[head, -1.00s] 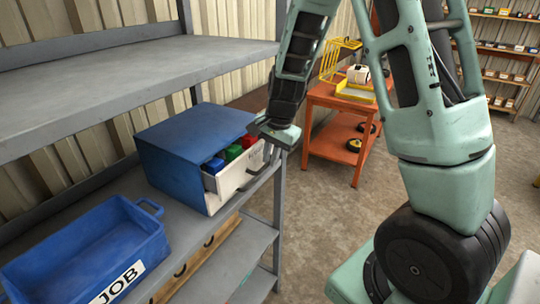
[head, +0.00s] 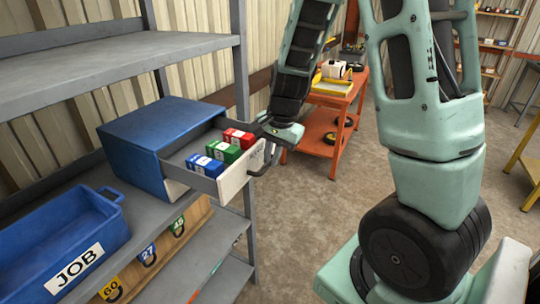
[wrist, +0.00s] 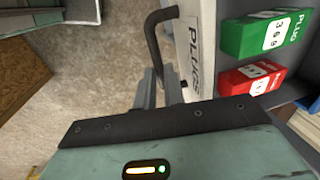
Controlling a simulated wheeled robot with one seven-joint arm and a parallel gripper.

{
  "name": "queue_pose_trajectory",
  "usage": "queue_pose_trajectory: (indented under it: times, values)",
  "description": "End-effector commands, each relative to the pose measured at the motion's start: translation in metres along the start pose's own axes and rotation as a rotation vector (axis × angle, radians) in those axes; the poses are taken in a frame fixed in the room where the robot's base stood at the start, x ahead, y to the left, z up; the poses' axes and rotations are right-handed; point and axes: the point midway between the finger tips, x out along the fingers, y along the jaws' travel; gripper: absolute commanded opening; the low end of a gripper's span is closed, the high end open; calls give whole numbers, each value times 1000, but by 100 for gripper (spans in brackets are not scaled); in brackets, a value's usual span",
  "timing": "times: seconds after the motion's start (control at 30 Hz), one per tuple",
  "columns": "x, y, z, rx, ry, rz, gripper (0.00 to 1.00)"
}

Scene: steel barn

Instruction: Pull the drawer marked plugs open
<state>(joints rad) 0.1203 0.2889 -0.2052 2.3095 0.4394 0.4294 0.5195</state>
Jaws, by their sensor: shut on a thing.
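The blue cabinet (head: 130,150) stands on the grey shelf, with its drawer (head: 233,180) pulled well out. The drawer has a white front, and its PLUGS label reads in the wrist view (wrist: 196,45). Blue (head: 206,165), green (head: 223,152) and red (head: 238,138) plug boxes lie in it. The dark bar handle (head: 262,170) sticks out from the front and also shows in the wrist view (wrist: 153,38). My gripper (head: 268,140) is at the far part of the handle, shut on it. Its fingers show in the wrist view (wrist: 163,84); their grip is partly hidden.
A blue JOB tray (head: 70,230) sits left of the cabinet on the shelf. A grey shelf post (head: 240,60) stands behind the drawer. An orange cart (head: 325,130) stands behind my arm. The floor (head: 300,220) in front of the drawer is clear.

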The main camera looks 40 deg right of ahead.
Motion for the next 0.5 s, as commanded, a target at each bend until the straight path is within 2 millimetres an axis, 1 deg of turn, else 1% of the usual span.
queue_pose_trajectory:
  times: [0.2, 0.23, 0.27, 0.3, 0.5]
  values:
    - [0, 0, 0, 0, 0, -1, 0]
    - [0, 0, 0, 0, 0, -1, 19]
    - [0, 0, 0, 0, 0, -1, 27]
    - [0, 0, 0, 0, 0, -1, 33]
    - [0, 0, 0, 0, 0, -1, 33]
